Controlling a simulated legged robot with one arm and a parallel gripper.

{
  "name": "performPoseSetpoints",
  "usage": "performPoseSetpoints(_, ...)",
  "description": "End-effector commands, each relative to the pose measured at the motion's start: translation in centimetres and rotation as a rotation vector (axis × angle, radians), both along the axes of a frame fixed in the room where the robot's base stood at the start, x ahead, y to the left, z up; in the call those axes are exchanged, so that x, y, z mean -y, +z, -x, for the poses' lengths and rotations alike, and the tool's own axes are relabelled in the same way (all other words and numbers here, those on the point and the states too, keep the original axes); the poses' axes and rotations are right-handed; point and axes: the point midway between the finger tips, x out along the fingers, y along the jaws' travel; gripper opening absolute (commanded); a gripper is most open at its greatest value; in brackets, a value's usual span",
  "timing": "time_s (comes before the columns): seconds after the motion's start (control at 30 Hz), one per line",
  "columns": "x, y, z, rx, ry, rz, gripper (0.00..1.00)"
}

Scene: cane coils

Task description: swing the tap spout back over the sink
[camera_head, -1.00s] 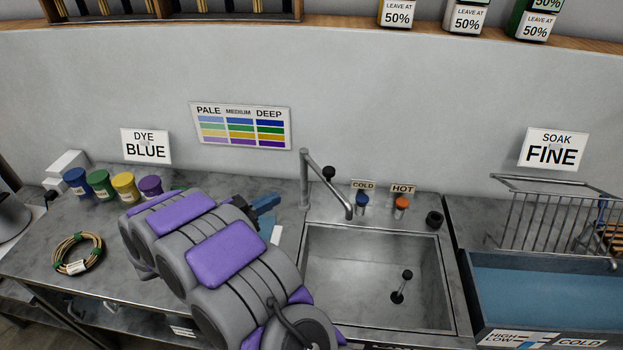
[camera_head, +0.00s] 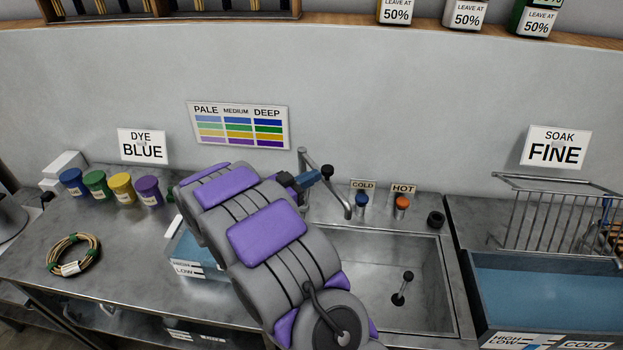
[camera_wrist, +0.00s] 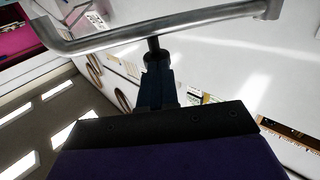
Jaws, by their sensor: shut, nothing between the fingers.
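The grey metal tap (camera_head: 302,168) stands behind the sink's back left corner. Its bent spout (camera_head: 338,189) slants right and toward me, its tip near the sink's back rim. A black knob (camera_head: 327,172) sits on the spout. My gripper (camera_head: 314,176) is shut and empty, its blue fingers at the knob's left side in the head view. In the wrist view the spout (camera_wrist: 150,32) crosses above the fingers, and the knob (camera_wrist: 154,58) is right at their tips; I cannot tell whether they touch. My arm hides the left part of the sink (camera_head: 440,290).
Blue cold (camera_head: 362,200) and orange hot (camera_head: 401,203) taps stand right of the spout. A black plug (camera_head: 407,276) is in the basin. A soak tank (camera_head: 540,290) is at right. Dye pots (camera_head: 122,188), a cane coil (camera_head: 74,256) and a blue tray (camera_head: 185,250) are at left.

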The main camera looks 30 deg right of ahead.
Motion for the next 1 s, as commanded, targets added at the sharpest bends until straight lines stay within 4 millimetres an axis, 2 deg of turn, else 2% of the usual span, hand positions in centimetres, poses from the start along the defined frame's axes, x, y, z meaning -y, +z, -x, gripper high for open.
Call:
performPoseSetpoints(0.57,0.8,0.1,0.0,0.0,0.017,0.001,0.0)
performPoseSetpoints(0.87,3.2,0.1,0.5,0.002,0.156,0.003,0.0)
performPoseSetpoints(1.0,5.1,0.3,0.6,-0.002,0.21,-0.004,0.0)
